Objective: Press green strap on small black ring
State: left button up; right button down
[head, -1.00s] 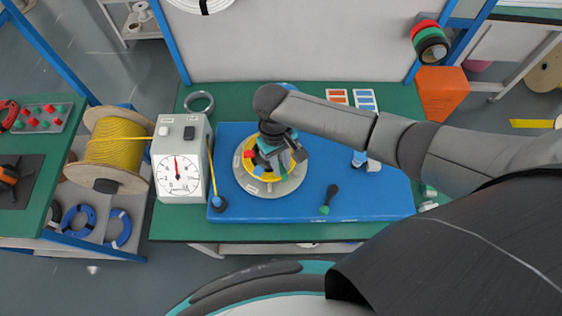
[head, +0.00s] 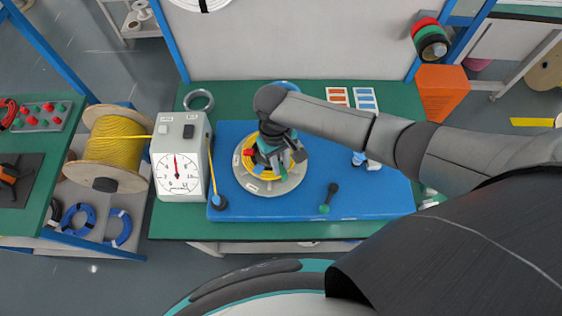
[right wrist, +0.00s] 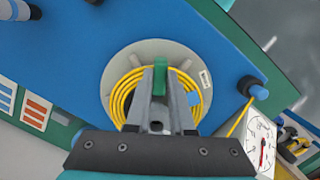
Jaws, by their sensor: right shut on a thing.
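My right gripper (head: 272,158) is over the yellow cable coil on the round grey plate (head: 285,187). In the right wrist view its fingers (right wrist: 160,88) are shut on the green strap (right wrist: 160,74), which stands out between the fingertips in front of the coil (right wrist: 121,97). The fingers hide the middle of the coil. I cannot make out a small black ring there; it may be hidden by the gripper. My left gripper is not in view.
The plate sits on a blue mat (head: 390,200) on a green table. A dial box (head: 180,178) and a blue-topped post (head: 219,202) stand to its left, with yellow cable between them. A black tool with a green tip (head: 331,196) lies to the right.

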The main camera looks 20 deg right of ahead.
jog(key=shift+s+f+p, duration=0.1)
jog(key=shift+f+p, duration=0.15)
jog(key=shift+p, duration=0.05)
dwell(1.3)
jog(key=c, duration=0.7)
grip_release()
jog(key=shift+r, duration=0.15)
notch_tip(320, 180, up, 8)
jog(key=p, duration=0.9)
